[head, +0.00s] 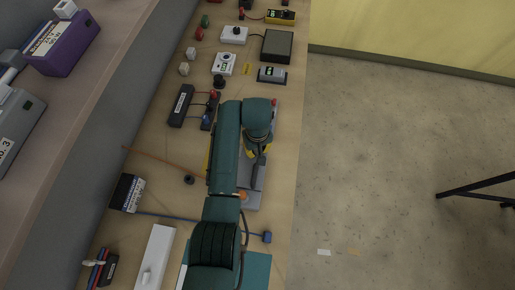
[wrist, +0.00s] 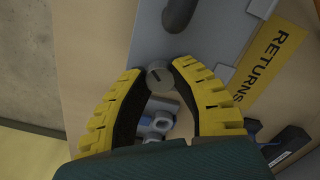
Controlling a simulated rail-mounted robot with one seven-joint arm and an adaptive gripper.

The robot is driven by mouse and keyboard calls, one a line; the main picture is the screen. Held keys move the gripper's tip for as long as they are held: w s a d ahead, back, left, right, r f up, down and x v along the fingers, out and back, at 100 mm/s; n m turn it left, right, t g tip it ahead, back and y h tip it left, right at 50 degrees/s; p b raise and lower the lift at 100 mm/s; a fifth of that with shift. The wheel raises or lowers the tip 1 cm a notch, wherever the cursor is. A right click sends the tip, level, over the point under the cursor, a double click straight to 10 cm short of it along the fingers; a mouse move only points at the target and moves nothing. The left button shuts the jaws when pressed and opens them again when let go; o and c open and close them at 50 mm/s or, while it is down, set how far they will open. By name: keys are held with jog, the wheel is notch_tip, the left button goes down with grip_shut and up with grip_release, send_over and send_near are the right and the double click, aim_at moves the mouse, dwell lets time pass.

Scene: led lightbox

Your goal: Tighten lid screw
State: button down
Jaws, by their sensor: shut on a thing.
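My gripper (wrist: 165,68) has yellow and black fingers, and in the wrist view they close around a grey round screw head (wrist: 157,80) with a dark slot. The screw is between the fingertips, over or at the edge of a grey plate (wrist: 215,25). In the head view, my arm hides most of the work spot. A bit of yellow finger shows over a grey plate or box (head: 250,200) on the bench. I cannot tell from these views how deep the screw sits.
In the wrist view, a dark round knob (wrist: 178,12) stands above the screw, blue and white parts (wrist: 158,122) lie between the fingers, and a yellow RETURNS label (wrist: 272,55) is at right. The bench (head: 150,155) holds a black power block (head: 181,105) and several small devices.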

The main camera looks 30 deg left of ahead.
aim_at(257, 150)
jog(key=m+p, duration=0.1)
jog(key=m, duration=0.3)
jog(key=shift+r+p, duration=0.1)
jog(key=shift+p, duration=0.25)
jog(key=m+p, duration=0.1)
jog(key=m, duration=0.3)
jog(key=shift+m, duration=0.4)
jog(key=c, duration=0.8)
grip_release()
notch_tip(257, 150, up, 12)
jog(key=shift+f, duration=0.1)
